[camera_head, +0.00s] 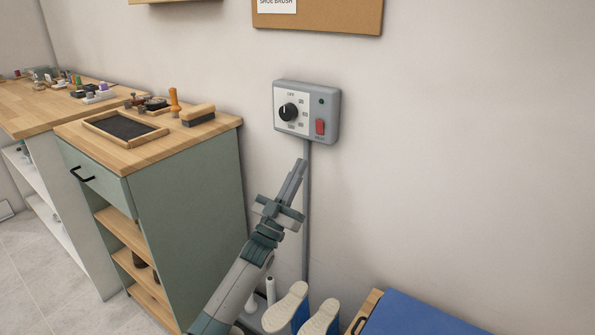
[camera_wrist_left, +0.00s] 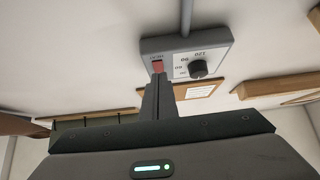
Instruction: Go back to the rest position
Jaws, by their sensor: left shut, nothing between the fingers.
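My left gripper (camera_head: 299,170) is shut and empty. It points up in front of the wall, just below a grey control box (camera_head: 307,111) with a black dial (camera_head: 288,112) and a red switch (camera_head: 320,127). In the left wrist view the shut fingers (camera_wrist_left: 157,88) point at the box, and their tips overlap the area by the red switch (camera_wrist_left: 157,67). I cannot tell from these views whether the tips touch it. My right gripper is in neither view.
A green cabinet (camera_head: 190,195) with a wooden top stands left of my arm, holding a framed dark pad (camera_head: 124,126) and a brush (camera_head: 198,115). White and blue upright objects (camera_head: 286,306) and a blue surface (camera_head: 415,315) lie below. The wall at right is clear.

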